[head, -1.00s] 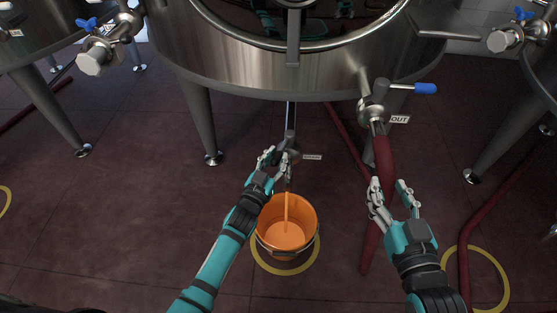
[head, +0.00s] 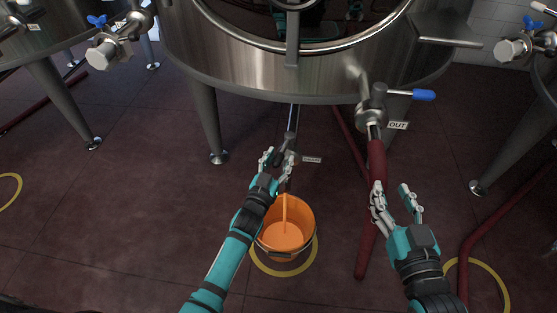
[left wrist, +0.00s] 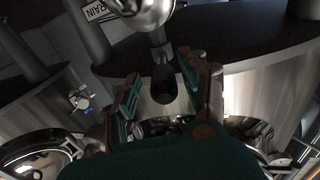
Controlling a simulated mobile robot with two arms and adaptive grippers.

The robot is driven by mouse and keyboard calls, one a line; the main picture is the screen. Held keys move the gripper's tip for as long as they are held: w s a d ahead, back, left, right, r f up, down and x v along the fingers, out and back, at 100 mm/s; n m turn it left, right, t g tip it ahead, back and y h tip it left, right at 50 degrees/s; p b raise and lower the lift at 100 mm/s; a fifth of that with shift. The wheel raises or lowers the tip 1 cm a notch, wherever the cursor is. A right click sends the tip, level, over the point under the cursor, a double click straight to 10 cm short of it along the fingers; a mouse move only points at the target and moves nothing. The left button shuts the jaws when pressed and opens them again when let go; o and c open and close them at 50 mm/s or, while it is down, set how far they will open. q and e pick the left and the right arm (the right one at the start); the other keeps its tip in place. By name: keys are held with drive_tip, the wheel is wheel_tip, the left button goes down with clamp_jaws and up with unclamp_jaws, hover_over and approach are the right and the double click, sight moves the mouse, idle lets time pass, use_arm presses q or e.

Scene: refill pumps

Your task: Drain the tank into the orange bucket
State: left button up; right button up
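The steel tank (head: 300,75) stands on legs in the middle of the head view. Its drain valve (head: 289,155), with a small label, hangs below. An orange stream runs down into the orange bucket (head: 287,240), which stands upright on the floor and holds orange liquid. My left gripper (head: 279,160) is at the drain valve, just above the bucket. In the left wrist view its fingers (left wrist: 160,95) are apart on either side of a dark valve part (left wrist: 163,78); I see no clear grip. My right gripper (head: 394,195) is open and empty, beside the red hose.
The red hose (head: 374,220) hangs from the outlet valve (head: 372,115) with a blue handle, marked OUT. The bucket stands within a yellow floor ring (head: 258,262); another ring (head: 490,275) is at right. Other tanks stand left and right. Floor left of the bucket is clear.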

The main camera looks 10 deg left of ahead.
use_arm(q)
drive_tip(key=shift+a, duration=0.1)
drive_tip(key=shift+s+a, duration=0.1)
drive_tip(key=shift+s, duration=0.25)
drive_tip(key=s+a, duration=0.2)
drive_tip(key=s, duration=0.9)
